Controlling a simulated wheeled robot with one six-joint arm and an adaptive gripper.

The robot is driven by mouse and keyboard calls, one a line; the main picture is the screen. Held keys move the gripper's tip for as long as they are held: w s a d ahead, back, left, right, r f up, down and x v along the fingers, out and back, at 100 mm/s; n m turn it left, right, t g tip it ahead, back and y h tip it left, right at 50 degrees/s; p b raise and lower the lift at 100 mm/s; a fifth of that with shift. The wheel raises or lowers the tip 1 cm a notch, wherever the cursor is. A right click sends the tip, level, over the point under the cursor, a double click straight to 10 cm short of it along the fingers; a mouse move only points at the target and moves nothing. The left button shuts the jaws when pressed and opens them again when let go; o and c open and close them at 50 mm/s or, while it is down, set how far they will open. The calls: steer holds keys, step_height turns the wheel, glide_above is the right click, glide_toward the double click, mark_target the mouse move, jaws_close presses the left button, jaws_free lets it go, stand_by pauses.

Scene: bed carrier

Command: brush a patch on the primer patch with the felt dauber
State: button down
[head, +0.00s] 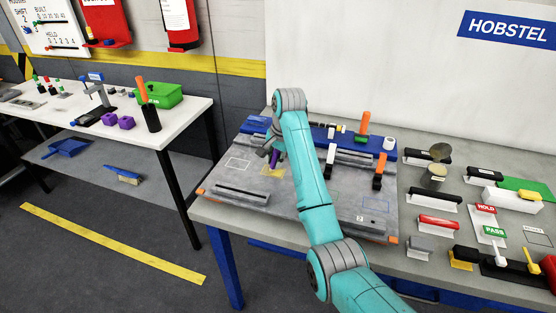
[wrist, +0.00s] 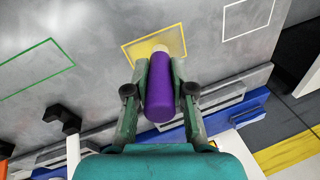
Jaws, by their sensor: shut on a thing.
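My gripper (head: 268,150) is shut on the purple felt dauber (head: 274,158), low over the grey plate on the bench. In the wrist view my gripper (wrist: 160,75) has one finger on each side of the dauber's purple handle (wrist: 163,100). Its pale felt tip (wrist: 176,48) points at the primer patch, a yellow-outlined rectangle (head: 273,171). I cannot tell whether the tip touches the surface.
White (wrist: 247,17) and green (wrist: 35,68) outlined rectangles lie either side of the patch. A blue rail (head: 320,132) with black holders runs along the plate's back. A white table (head: 190,105) stands left.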

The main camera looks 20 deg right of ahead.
steer(key=shift+w+a, duration=0.15)
steer(key=shift+a, duration=0.05)
steer(key=shift+w+a, duration=0.1)
steer(key=shift+a, duration=0.05)
steer(key=shift+w+a, duration=0.45)
steer(key=shift+a, duration=0.15)
steer(key=shift+s+d, duration=0.1)
stand_by(0.4)
steer(key=shift+s+d, duration=0.45)
steer(key=shift+d, duration=0.2)
steer(key=shift+s+d, duration=0.1)
steer(key=shift+s+d, duration=0.45)
steer(key=shift+d, duration=0.15)
steer(key=shift+d, duration=0.1)
steer(key=shift+s+d, duration=0.55)
steer(key=shift+d, duration=0.1)
